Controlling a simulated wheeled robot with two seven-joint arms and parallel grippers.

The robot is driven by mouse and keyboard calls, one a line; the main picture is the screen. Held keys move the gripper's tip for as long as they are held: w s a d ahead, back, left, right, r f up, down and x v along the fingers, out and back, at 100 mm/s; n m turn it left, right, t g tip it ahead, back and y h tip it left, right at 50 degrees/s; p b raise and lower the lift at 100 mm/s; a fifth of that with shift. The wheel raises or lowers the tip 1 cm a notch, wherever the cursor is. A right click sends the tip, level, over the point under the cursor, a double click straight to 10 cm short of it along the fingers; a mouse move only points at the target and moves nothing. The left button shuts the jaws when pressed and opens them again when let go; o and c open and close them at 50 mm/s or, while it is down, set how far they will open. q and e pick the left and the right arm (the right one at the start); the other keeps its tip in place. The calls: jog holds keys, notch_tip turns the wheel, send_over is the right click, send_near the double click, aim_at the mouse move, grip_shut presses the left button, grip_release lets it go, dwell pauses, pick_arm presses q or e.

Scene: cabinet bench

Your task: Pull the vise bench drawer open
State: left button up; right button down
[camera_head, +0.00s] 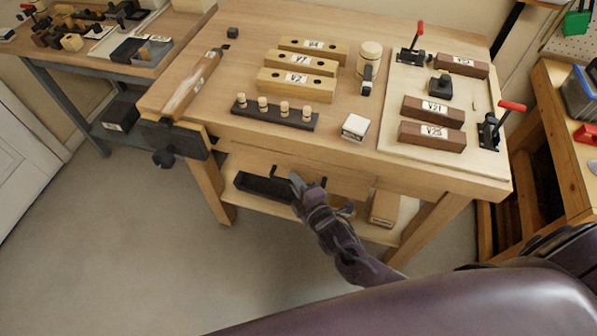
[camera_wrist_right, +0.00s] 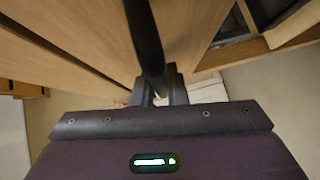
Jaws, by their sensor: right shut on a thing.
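The vise bench (camera_head: 345,95) stands in the middle of the head view, with its vise (camera_head: 170,143) at the left front corner. The wooden drawer front (camera_head: 345,183) lies under the bench top's front edge and looks about flush; I cannot see into the drawer. Its dark bar handle (camera_head: 274,171) runs across the front. My right gripper (camera_head: 300,184) is shut on the handle, which hides part of it. In the right wrist view the dark handle (camera_wrist_right: 145,35) runs down between the fingers of my right gripper (camera_wrist_right: 160,88). My left gripper is not in view.
A dark tray (camera_head: 255,187) and a wooden block (camera_head: 384,208) sit on the lower shelf behind my right arm. Labelled blocks (camera_head: 296,84) and a clamp board (camera_head: 465,98) cover the bench top. The floor (camera_head: 130,230) in front is clear at left.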

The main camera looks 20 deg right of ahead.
jog(key=s+a+p, duration=0.2)
jog(key=s+a, duration=0.5)
jog(key=s, duration=0.3)
jog(key=s+a+p, duration=0.2)
jog(key=s+a, duration=0.5)
jog(key=s, duration=0.4)
jog(key=shift+s+a, duration=0.25)
jog(key=c, duration=1.5)
grip_release()
jog(key=shift+w, duration=0.1)
jog(key=shift+o, duration=0.2)
